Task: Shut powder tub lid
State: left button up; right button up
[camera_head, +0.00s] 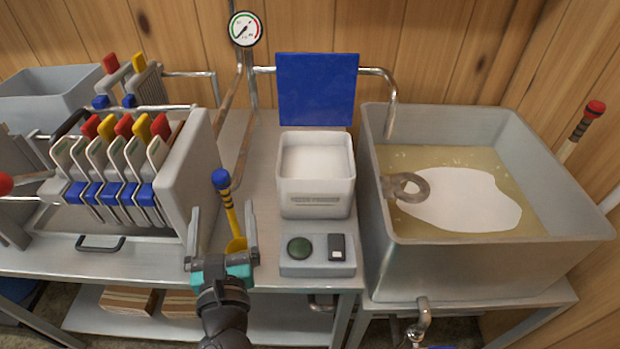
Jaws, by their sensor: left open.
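The powder tub (316,198) is a white-grey box filled with white powder, standing on the metal bench. Its blue lid (316,90) stands upright behind the tub's back edge, so the tub is open. My left gripper (221,232) is in front and to the left of the tub, fingers pointing away from me. It is open, with a yellow scoop with a blue knob (229,205) showing beyond and between its fingers. Whether the fingers touch the scoop cannot be told. My right gripper is not in view.
A grey box with a round dark button (300,248) sits in front of the tub. A large metal pan (400,262) of liquid with white foam stands to the right. A filter press (203,170) stands to the left. A pipe (380,72) and gauge (245,29) are behind.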

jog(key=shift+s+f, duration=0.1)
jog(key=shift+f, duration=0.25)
